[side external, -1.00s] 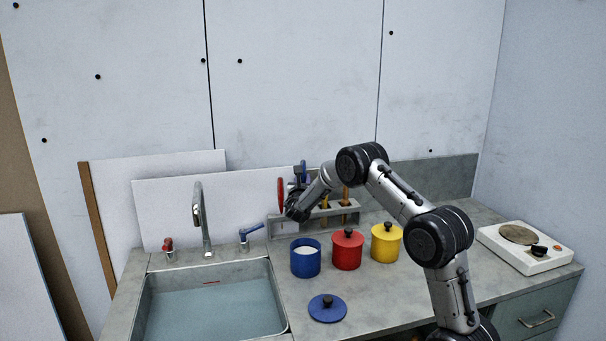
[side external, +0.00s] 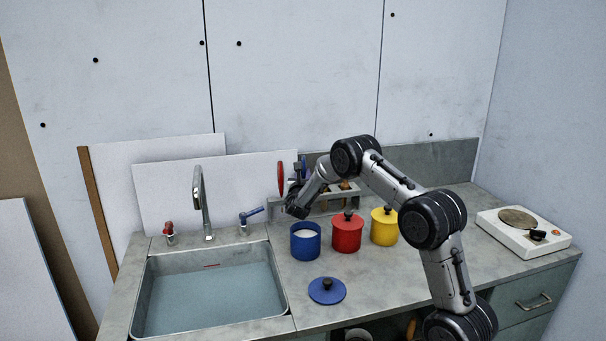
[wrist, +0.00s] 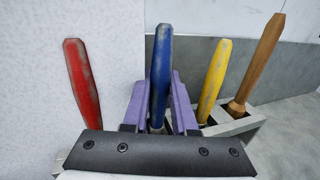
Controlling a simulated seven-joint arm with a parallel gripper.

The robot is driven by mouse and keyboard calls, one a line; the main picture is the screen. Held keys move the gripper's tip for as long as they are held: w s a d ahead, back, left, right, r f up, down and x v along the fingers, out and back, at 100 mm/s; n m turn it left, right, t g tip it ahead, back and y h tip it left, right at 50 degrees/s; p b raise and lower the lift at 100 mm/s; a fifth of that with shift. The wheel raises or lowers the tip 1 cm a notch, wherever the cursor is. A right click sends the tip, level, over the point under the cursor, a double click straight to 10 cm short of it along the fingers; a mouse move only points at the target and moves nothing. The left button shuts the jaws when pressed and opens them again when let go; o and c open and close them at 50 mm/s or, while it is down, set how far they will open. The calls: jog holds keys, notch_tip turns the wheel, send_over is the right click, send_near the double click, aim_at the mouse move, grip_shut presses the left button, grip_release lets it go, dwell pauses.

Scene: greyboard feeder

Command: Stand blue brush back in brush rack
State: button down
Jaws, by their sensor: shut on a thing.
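The blue brush (wrist: 160,75) stands nearly upright between the two purple fingers of my gripper (wrist: 157,112), which is shut on its handle. In the side view, the blue brush (side external: 304,166) shows just behind my gripper (side external: 300,186) at the left part of the grey brush rack (side external: 318,208). In the wrist view, the rack (wrist: 236,126) shows at the right. The brush's lower end is hidden by my gripper, so I cannot tell whether it is in a slot.
The red brush (wrist: 82,82) stands left of the blue one; the yellow brush (wrist: 215,78) and wooden brush (wrist: 260,60) stand right. A blue pot (side external: 305,243), red pot (side external: 347,233) and yellow pot (side external: 384,228) stand in front of the rack. The sink (side external: 210,290) is left.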

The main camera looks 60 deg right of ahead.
jog(key=c, duration=0.6)
grip_release()
jog(key=v, duration=1.4)
jog(key=shift+w, duration=0.1)
